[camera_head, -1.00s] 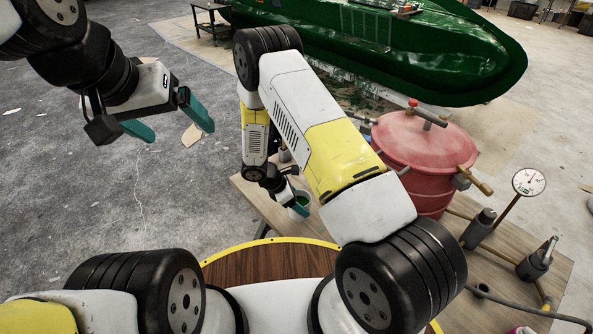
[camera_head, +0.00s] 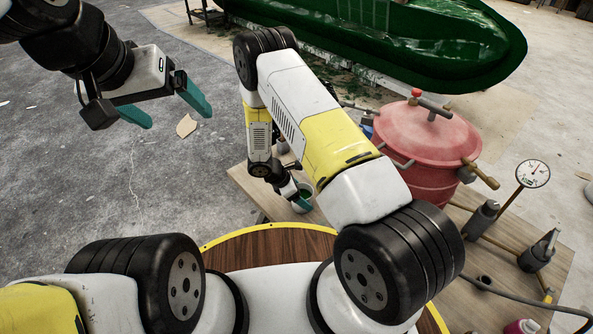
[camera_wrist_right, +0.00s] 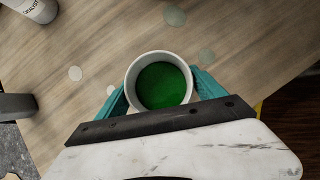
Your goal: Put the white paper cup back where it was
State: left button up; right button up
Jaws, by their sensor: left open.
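The white paper cup (camera_wrist_right: 131,82) holds green liquid and sits between the teal fingers of my right gripper (camera_wrist_right: 160,88). The fingers meet its sides, and it looks upright. In the head view the cup (camera_head: 303,204) is small and partly hidden beside my right gripper (camera_head: 293,192), over the wooden bench (camera_head: 252,188). I cannot tell whether its base touches the bench. My left gripper (camera_head: 166,113) is open and empty, out over the grey floor at the upper left.
A red pressure pot (camera_head: 425,145) stands on the bench to the right, with a gauge (camera_head: 533,174) and brass piping. A white catalyst bottle (camera_wrist_right: 36,8) shows in the wrist view. Pale round marks (camera_wrist_right: 75,73) lie on open bench near the cup. The green hull mould (camera_head: 440,60) is behind.

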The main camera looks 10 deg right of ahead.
jog(key=shift+o, duration=0.5)
jog(key=shift+r, duration=0.25)
jog(key=v, duration=1.1)
notch_tip(320, 180, up, 15)
jog(key=d+m+y, duration=0.2)
jog(key=d+m, duration=0.1)
jog(key=m, duration=0.2)
jog(key=s+d+r+m+t+y, duration=0.2)
jog(key=s+d+r+m+y, duration=0.1)
jog(key=s+r+m, duration=0.4)
jog(key=s+d+r+m+t+y, duration=0.3)
jog(key=s+r+m, duration=0.4)
jog(key=s+r, duration=0.7)
notch_tip(320, 180, up, 5)
jog(key=shift+r+m+y, duration=0.1)
jog(key=shift+m+y, duration=0.2)
